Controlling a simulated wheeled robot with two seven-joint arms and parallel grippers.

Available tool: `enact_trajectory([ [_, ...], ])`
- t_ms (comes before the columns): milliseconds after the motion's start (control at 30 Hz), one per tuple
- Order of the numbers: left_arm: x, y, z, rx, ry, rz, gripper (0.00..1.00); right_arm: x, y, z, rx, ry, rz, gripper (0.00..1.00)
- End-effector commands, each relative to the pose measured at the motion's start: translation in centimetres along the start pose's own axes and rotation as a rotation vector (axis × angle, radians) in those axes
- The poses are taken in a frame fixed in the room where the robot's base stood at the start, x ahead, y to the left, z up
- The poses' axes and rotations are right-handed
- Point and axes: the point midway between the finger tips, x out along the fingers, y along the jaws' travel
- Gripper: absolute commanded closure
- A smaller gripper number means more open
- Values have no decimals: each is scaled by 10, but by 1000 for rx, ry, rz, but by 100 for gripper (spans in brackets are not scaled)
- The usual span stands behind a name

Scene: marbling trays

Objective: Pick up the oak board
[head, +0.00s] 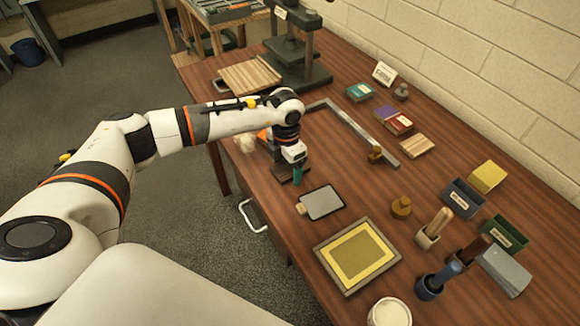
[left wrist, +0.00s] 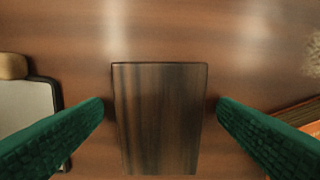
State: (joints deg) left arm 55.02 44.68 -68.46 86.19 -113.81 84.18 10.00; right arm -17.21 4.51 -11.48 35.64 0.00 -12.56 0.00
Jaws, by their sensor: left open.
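A dark brown wooden board, which I take for the oak board, lies on the table and shows in the left wrist view (left wrist: 158,120). In the head view part of it (head: 283,178) shows under my left gripper (head: 297,178), which hides the rest. My left gripper points down and is open. In the left wrist view its two green fingers (left wrist: 160,112) stand on either side of the board, with narrow gaps at their tips. Whether the fingertips are down at the board's height I cannot tell. My right gripper is not in view.
A grey plate with a wooden grip (head: 322,202) lies near the board, and a framed yellow screen (head: 357,256) nearer me. A press (head: 300,78) stands at the back by a striped slatted board (head: 250,76). Brushes in holders and small bins (head: 503,236) fill the right.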

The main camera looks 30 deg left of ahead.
Motion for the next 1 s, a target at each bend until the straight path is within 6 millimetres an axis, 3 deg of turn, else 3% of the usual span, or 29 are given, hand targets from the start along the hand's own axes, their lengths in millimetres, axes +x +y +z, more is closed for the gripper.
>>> enact_trajectory([
  [100,0,0,0,0,0,0,21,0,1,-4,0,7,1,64],
  [400,0,0,0,0,0,0,67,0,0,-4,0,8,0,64],
  [700,-7,-1,0,-1,2,-2,67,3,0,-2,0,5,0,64],
  [1000,-63,-1,-1,0,4,-3,67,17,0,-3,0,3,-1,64],
])
